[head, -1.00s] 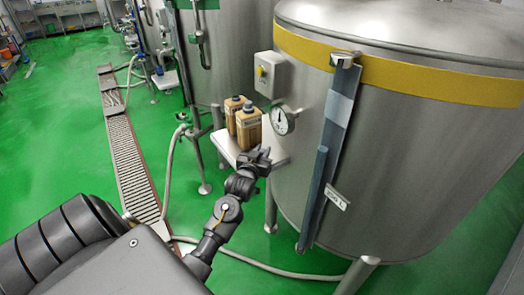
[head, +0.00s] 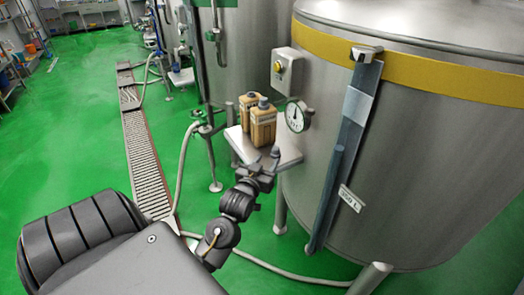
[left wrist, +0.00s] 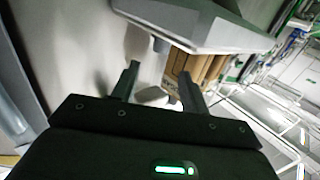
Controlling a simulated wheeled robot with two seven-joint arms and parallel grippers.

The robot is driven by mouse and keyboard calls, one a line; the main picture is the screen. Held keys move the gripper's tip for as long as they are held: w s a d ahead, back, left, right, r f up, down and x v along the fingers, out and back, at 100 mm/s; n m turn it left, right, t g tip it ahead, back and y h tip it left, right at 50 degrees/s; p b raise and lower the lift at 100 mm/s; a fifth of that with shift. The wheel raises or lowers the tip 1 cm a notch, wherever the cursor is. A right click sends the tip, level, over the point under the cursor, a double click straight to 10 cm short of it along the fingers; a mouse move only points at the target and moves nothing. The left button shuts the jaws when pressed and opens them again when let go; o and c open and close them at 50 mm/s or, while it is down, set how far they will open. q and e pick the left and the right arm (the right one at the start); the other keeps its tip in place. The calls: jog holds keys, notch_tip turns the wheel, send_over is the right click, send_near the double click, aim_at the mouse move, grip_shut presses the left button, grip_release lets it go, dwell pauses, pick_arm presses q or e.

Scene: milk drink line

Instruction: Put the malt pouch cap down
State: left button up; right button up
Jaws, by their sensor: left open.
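Two brown pouches with dark grey tops, a rear one (head: 247,112) and a front one (head: 262,128), stand upright on a small white shelf (head: 287,157) by the large tank. My left gripper (head: 263,166) is at the shelf's near edge, in front of the pouches. In the left wrist view its fingers (left wrist: 156,88) are apart. A small grey rounded thing (left wrist: 151,95) shows between them. I cannot tell whether it is the malt pouch cap or whether it touches anything. The pouches' lower sides (left wrist: 197,66) show beyond the shelf edge (left wrist: 190,45). My right gripper is not in view.
A large steel tank (head: 430,150) with a round gauge (head: 298,116) and a blue-grey sight tube (head: 340,150) stands right of the shelf. A hose (head: 182,170) and a floor drain (head: 143,160) lie left. Green floor (head: 75,130) is open further left.

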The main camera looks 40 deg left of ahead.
pick_arm(q)
jog(key=v, duration=0.3)
jog(key=shift+s, duration=0.1)
dwell(0.5)
